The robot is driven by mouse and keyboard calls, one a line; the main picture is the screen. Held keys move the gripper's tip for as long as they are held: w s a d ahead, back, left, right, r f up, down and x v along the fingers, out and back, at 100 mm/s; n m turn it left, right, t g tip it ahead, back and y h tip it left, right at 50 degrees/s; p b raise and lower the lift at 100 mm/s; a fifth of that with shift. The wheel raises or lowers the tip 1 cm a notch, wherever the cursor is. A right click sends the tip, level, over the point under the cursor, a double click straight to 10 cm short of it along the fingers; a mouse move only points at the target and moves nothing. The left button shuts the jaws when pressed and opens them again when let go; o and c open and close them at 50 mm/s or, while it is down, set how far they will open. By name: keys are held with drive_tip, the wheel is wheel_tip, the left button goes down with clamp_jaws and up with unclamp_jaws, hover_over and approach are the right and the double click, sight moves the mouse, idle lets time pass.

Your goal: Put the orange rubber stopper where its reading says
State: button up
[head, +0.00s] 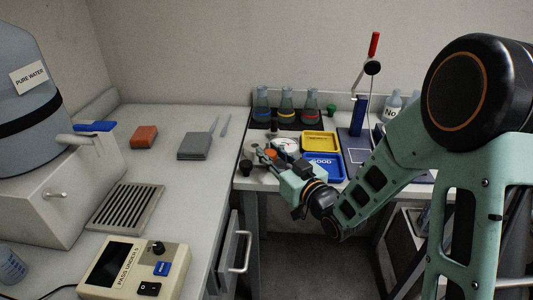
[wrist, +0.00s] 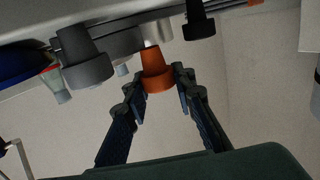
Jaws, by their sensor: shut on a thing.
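The orange rubber stopper (wrist: 156,72) is between my fingertips in the wrist view, its wide end toward the gripper. My gripper (wrist: 160,88) is shut on it. In the head view my gripper (head: 270,160) is at the left end of the back bench, with the orange stopper (head: 270,155) at its tip. A yellow tray (head: 320,136) and a blue tray marked GOOD (head: 341,178) lie to the right. A beige meter (head: 133,283) labelled PASS UNDER 5 stands front left; its screen looks dark.
A grey stopper (wrist: 84,62) and a black stopper (wrist: 198,22) are close to the held one in the wrist view. Flasks (head: 287,103) stand in a rack behind. A red-handled press (head: 359,115) is farther right. The left bench has free room around a grey block (head: 195,147).

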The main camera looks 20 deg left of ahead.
drive_tip(key=shift+f, duration=0.35)
drive_tip(key=shift+f+b, duration=0.6)
drive_tip(key=shift+b, duration=0.3)
drive_tip(key=o, duration=1)
drive_tip(key=shift+r, duration=0.15)
drive_tip(key=shift+r+p, duration=0.65)
drive_tip(key=shift+p, duration=0.35)
drive_tip(key=p+v, duration=0.5)
drive_tip(key=v, duration=0.4)
drive_tip(key=shift+s+d+r, duration=0.15)
drive_tip(key=shift+d+r, duration=0.05)
drive_tip(key=shift+d+p, duration=0.1)
drive_tip(key=shift+p, duration=0.65)
